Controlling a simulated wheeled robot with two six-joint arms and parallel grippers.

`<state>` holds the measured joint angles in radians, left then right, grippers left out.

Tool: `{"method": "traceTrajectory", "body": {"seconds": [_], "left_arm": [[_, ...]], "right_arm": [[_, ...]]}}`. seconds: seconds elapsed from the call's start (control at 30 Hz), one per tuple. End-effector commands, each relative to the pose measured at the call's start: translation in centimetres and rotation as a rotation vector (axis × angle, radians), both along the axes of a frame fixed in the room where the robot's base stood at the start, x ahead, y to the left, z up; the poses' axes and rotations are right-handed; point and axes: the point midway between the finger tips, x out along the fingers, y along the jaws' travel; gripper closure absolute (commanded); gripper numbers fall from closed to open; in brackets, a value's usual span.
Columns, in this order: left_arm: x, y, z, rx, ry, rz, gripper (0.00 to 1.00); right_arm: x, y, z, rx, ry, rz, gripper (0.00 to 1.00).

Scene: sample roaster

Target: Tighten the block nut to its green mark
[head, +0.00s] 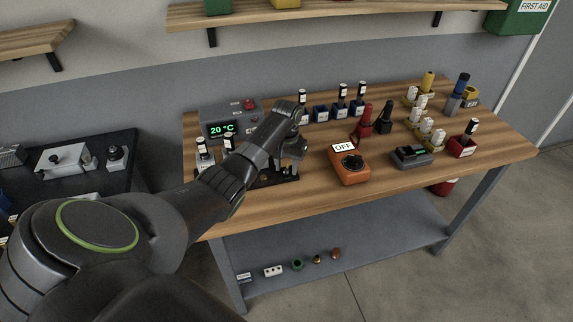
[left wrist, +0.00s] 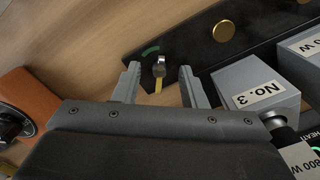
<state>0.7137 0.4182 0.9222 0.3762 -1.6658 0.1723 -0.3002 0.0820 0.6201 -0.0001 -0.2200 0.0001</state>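In the left wrist view, a small silver nut with a yellow pointer (left wrist: 159,68) sits at the edge of a black plate (left wrist: 205,60). A short green mark (left wrist: 150,50) is on the plate beside the nut, on its upper left. The yellow pointer points down the picture, away from the green mark. My left gripper (left wrist: 159,74) is open, with one finger on each side of the nut and a gap to both. In the head view my left gripper (head: 293,152) is over the black plate (head: 277,180) on the bench, and the nut is hidden. My right gripper is not in view.
A grey block labelled No. 3 (left wrist: 258,92) stands close to the right finger. A brass knob (left wrist: 224,31) is on the plate. An orange switch box marked OFF (head: 350,166) stands right of the gripper. A 20 °C display unit (head: 229,120) is behind the arm.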

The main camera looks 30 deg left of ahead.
Motion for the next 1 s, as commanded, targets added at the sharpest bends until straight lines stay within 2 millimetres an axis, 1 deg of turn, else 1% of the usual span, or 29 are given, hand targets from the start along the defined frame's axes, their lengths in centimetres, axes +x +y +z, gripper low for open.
{"method": "traceTrajectory", "body": {"seconds": [0.1,0.13,0.4,0.77,1.0], "left_arm": [[0.0,0.0,0.0,0.0,0.0,0.0,0.62],[0.0,0.0,0.0,0.0,0.0,0.0,0.64],[0.0,0.0,0.0,0.0,0.0,0.0,1.0],[0.0,0.0,0.2,0.0,-0.001,-0.038,1.0],[0.1,0.0,0.4,-0.001,0.0,-0.176,1.0]], "right_arm": [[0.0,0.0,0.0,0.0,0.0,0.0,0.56],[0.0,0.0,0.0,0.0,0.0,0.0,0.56],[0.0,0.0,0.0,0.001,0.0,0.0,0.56],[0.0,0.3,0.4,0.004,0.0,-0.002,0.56],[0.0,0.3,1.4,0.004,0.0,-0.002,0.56]]}}
